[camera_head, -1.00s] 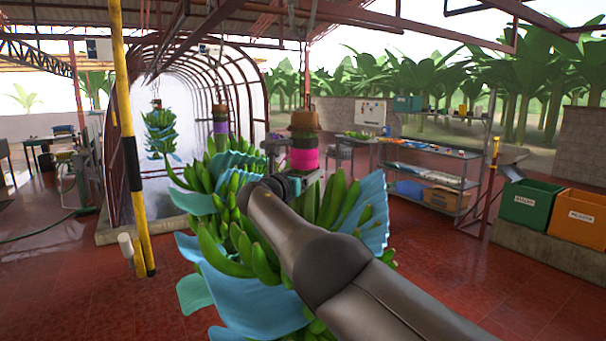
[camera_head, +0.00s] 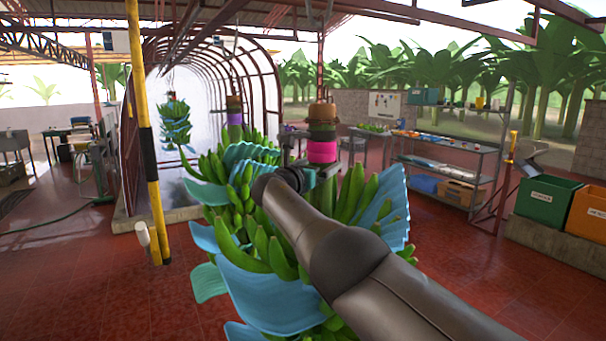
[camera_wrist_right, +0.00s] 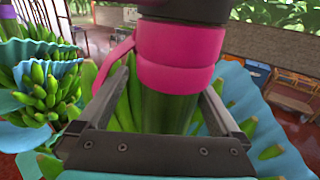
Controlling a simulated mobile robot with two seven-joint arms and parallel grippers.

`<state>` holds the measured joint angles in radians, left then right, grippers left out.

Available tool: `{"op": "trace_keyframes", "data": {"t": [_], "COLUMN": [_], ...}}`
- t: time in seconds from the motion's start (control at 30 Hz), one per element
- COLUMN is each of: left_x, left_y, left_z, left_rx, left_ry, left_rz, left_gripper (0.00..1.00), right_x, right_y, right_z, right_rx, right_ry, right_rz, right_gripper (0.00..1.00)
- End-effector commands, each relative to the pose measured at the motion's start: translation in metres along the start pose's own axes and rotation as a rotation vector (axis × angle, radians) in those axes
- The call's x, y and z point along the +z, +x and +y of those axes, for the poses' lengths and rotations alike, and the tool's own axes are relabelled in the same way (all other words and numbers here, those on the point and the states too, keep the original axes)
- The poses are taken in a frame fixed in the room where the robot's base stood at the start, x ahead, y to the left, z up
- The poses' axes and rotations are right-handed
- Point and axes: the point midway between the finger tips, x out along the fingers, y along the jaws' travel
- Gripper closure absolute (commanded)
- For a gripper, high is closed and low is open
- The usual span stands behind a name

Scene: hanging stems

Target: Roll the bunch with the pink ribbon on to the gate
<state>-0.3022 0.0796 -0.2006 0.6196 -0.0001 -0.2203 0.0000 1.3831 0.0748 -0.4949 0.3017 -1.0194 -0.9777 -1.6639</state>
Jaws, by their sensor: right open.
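The pink ribbon (camera_head: 322,151) is wrapped around the stem of the nearest bunch (camera_head: 241,214), which hangs with blue sheets between its green bananas. In the right wrist view the pink ribbon (camera_wrist_right: 178,58) has a loose tail on its left. My right gripper (camera_head: 296,178) is at this stem just below the ribbon. In the right wrist view my right gripper (camera_wrist_right: 170,90) is open, with one finger on each side of the green stem; I cannot tell whether they touch it. My left gripper is not in view. A yellow and black pole (camera_head: 145,130) stands left; I cannot tell if it is the gate.
A bunch with a purple ribbon (camera_head: 235,118) hangs behind, and another bunch (camera_head: 174,124) hangs in the arched tunnel (camera_head: 205,55). Shelves (camera_head: 440,170) and green and orange bins (camera_head: 546,201) stand right. The red floor at left is partly clear.

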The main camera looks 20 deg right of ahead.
Motion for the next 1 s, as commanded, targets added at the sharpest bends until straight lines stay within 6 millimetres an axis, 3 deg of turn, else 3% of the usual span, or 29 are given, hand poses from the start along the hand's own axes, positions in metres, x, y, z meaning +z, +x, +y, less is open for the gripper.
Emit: {"op": "trace_keyframes", "data": {"t": [0.57, 1.0], "left_x": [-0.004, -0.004], "left_y": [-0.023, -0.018], "left_z": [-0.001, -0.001], "left_rx": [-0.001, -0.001], "left_ry": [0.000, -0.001], "left_rz": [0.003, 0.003], "left_gripper": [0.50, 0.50], "right_x": [0.001, -0.001], "right_y": [-0.026, -0.069], "right_z": [0.002, 0.001], "right_rx": [0.008, 0.007], "right_ry": [0.002, 0.002], "right_rz": [0.001, 0.001], "right_gripper": [0.00, 0.00]}}
